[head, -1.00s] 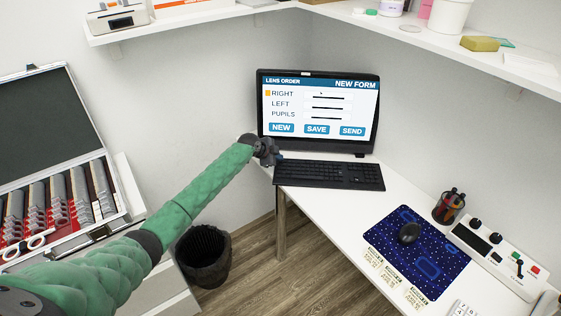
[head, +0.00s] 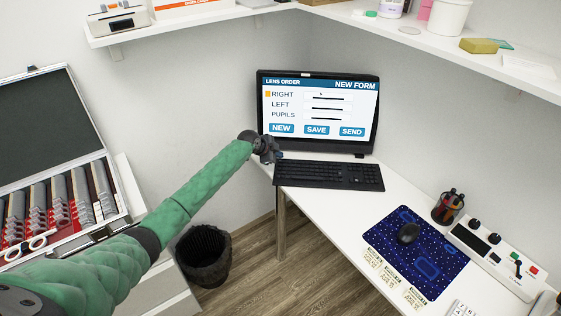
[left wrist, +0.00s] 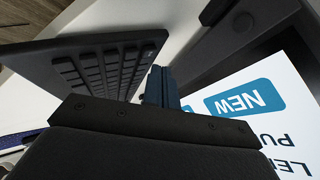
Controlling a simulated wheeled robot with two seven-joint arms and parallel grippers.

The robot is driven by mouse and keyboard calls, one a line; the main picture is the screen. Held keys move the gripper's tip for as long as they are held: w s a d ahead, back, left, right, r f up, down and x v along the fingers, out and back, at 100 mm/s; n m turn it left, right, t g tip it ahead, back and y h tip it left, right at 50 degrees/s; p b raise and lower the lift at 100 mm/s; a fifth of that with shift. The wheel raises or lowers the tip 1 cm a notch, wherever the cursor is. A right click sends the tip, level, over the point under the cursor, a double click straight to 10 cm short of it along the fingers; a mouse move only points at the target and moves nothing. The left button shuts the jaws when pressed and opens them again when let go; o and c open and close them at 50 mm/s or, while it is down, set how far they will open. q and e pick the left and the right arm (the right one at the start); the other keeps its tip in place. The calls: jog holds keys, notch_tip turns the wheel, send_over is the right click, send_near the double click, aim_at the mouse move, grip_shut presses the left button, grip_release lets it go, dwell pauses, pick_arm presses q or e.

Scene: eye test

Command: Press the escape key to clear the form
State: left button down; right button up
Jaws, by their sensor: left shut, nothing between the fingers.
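The black keyboard (head: 330,175) lies on the white desk in front of the monitor (head: 318,110). The monitor shows a lens order form headed NEW FORM, with RIGHT, LEFT and PUPILS rows and NEW, SAVE and SEND buttons. My left gripper (head: 277,157) is shut and empty at the keyboard's far left corner, below the screen. In the left wrist view its fingers (left wrist: 160,87) point between the keyboard's corner (left wrist: 110,60) and the screen (left wrist: 270,105). I cannot tell whether the fingertips touch a key. The escape key cannot be made out. My right gripper is out of view.
A blue patterned mat (head: 437,272) with a black mouse (head: 408,233) lies on the desk at right. A pen cup (head: 448,208) and a control box (head: 496,258) stand beside it. An open lens case (head: 62,200) is at left, a dark bin (head: 204,256) below.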

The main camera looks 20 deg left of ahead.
pick_arm(q)
jog(key=shift+r+p, duration=1.15)
jog(key=shift+r, duration=1.4)
